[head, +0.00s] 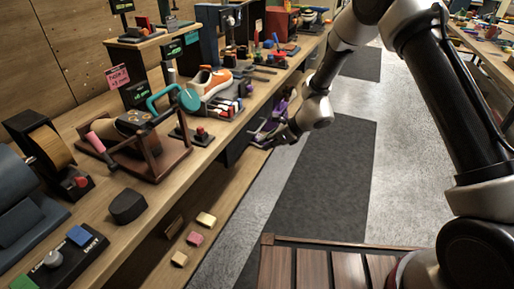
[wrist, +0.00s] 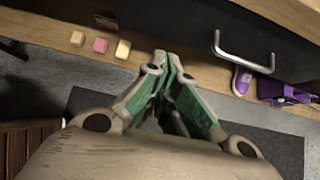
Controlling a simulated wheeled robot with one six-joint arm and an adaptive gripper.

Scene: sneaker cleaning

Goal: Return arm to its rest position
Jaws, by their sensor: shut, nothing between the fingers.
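My arm reaches in from the upper right of the head view and hangs over the aisle beside the workbench. My gripper (head: 268,140) is at the bench's front edge, in front of purple items on the lower shelf. In the wrist view my gripper (wrist: 167,62) has its green-padded fingers together at the tips, with nothing between them. The fingers point toward the bench's lower shelf and a dark drawer front with a metal handle (wrist: 243,56).
Small blocks (head: 195,238) lie on the lower shelf. A purple shoe (wrist: 242,80) is right of the fingers. The aisle floor mat (head: 325,180) is clear; a slatted wooden surface (head: 325,268) is nearest.

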